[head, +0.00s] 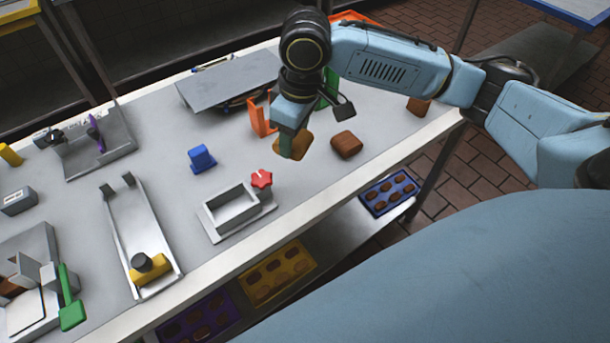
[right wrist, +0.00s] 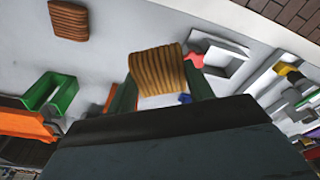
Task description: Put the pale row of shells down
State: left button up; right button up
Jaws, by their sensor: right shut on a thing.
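The pale row of shells (head: 301,147), a tan ridged block, is held by my right gripper (head: 290,143). In the right wrist view the row (right wrist: 158,70) sits between the two green fingers, which are shut on it. It appears to be above the table, but its height is hard to tell. A darker brown row (head: 346,145) lies on the table just to its right; it also shows at the upper left of the right wrist view (right wrist: 69,20). My left gripper is not in view.
An orange stand (head: 262,117) is close behind the held row. A white open frame (head: 232,208) with a red knob (head: 261,179) is in front to the left. A blue block (head: 201,158) stands further left. Bare table surrounds the darker row.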

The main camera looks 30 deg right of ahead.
aim_at(311, 135)
jog(key=n, duration=0.2)
jog(key=d+n, duration=0.1)
jog(key=n, duration=0.1)
jog(key=f+n, duration=0.1)
jog(key=n, duration=0.1)
jog(key=shift+s+d+g, duration=0.2)
jog(key=shift+d+g, duration=0.1)
jog(key=n, duration=0.2)
jog(key=d+n, duration=0.1)
jog(key=n, duration=0.1)
jog(key=f+n, duration=0.1)
jog(key=shift+s+d+n+g+y, duration=0.2)
jog(key=shift+d+n+g+y, duration=0.1)
jog(key=shift+n, duration=0.1)
notch_tip(311, 135, down, 10)
jog(key=shift+f+b, duration=0.1)
jog(key=shift+b, duration=0.4)
jog(key=o, duration=0.5)
jog(key=shift+f, duration=0.1)
jog(key=o, duration=0.5)
